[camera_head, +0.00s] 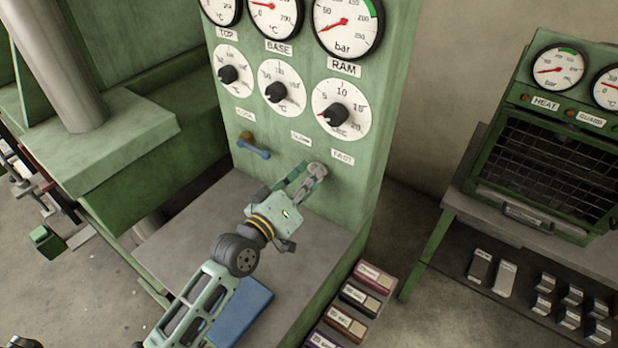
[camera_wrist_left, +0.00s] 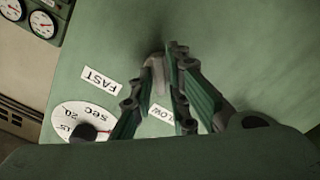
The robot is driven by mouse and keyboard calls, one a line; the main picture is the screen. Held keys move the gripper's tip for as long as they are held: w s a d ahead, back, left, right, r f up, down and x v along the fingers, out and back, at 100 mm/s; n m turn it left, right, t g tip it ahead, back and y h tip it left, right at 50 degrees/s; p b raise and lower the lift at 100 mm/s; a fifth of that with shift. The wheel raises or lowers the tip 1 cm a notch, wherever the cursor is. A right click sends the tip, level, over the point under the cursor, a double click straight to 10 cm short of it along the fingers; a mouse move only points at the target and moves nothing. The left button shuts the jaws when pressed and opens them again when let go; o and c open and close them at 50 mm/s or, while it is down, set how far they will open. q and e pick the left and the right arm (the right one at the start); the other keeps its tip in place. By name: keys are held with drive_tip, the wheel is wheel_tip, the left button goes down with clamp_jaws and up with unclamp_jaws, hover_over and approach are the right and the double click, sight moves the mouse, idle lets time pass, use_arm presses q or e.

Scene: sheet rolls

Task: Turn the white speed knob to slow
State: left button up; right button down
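The white speed knob (camera_head: 318,169) is on the green press panel, between the partly covered SLOW label (camera_head: 300,137) and the FAST label (camera_head: 342,157). My left gripper (camera_head: 306,177) reaches up to it from the lower left. In the left wrist view the pale knob (camera_wrist_left: 156,76) fills the gap between the converging fingers (camera_wrist_left: 163,72), which look closed on its sides. The fingers cover part of the knob, so its pointing direction is unclear. The SLOW label (camera_wrist_left: 162,114) is partly hidden by a finger. My right gripper is not in view.
Above are black timer and temperature knobs, including the seconds dial (camera_head: 341,109), and pressure gauges. A blue-handled lever (camera_head: 254,149) is left of the gripper. A blue pad (camera_head: 240,312) lies under my arm. A heater cabinet (camera_head: 545,150) stands at right.

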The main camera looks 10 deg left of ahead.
use_arm(q)
drive_tip(key=shift+o, duration=1)
drive_tip(key=v, duration=1.2)
